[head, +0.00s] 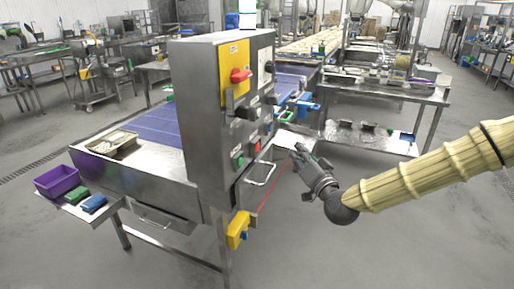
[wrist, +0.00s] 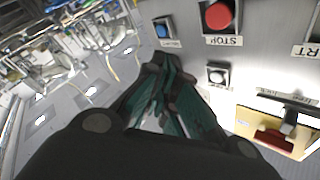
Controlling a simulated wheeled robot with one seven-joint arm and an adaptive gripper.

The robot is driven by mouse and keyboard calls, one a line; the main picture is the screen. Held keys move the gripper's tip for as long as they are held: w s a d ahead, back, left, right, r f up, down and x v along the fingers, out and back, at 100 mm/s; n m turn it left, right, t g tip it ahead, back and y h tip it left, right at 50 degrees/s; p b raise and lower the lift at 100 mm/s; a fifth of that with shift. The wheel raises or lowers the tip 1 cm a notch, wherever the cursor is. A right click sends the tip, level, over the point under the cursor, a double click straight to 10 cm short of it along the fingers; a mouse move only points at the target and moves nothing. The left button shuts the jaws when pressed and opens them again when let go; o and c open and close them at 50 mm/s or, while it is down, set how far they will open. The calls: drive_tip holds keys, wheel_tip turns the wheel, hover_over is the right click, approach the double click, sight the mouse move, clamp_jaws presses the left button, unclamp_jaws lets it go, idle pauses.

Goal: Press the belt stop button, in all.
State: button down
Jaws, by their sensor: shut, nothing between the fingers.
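The red stop button (wrist: 219,15) sits on the grey panel face in the wrist view, above an upside-down STOP label. A red button (head: 256,147), small in the head view, shows low on the control cabinet (head: 205,110) beside a green one (head: 238,161). My gripper (head: 298,150) is shut and empty, in front of the panel's button side and apart from it in the head view. In the wrist view its closed fingers (wrist: 166,72) lie left of and below the stop button; I cannot tell their exact gap to the panel.
A blue button (wrist: 162,30) and a white button (wrist: 217,75) flank the fingers. A yellow plate with a red switch (head: 240,75) is high on the cabinet. A metal handle (head: 262,174) juts out below the buttons. A steel table (head: 385,92) stands behind my gripper.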

sight(256, 147)
drive_tip(key=w+a, duration=0.2)
drive_tip(key=a, duration=0.6)
drive_tip(key=shift+w, duration=0.3)
drive_tip(key=shift+a, duration=0.15)
idle(1.2)
drive_tip(key=shift+a+b, duration=0.3)
drive_tip(key=shift+w+a, duration=0.2)
drive_tip(key=shift+a, duration=0.25)
idle(1.1)
drive_tip(key=shift+d, duration=0.2)
drive_tip(key=shift+s+d+b, duration=0.3)
drive_tip(key=shift+d, duration=0.4)
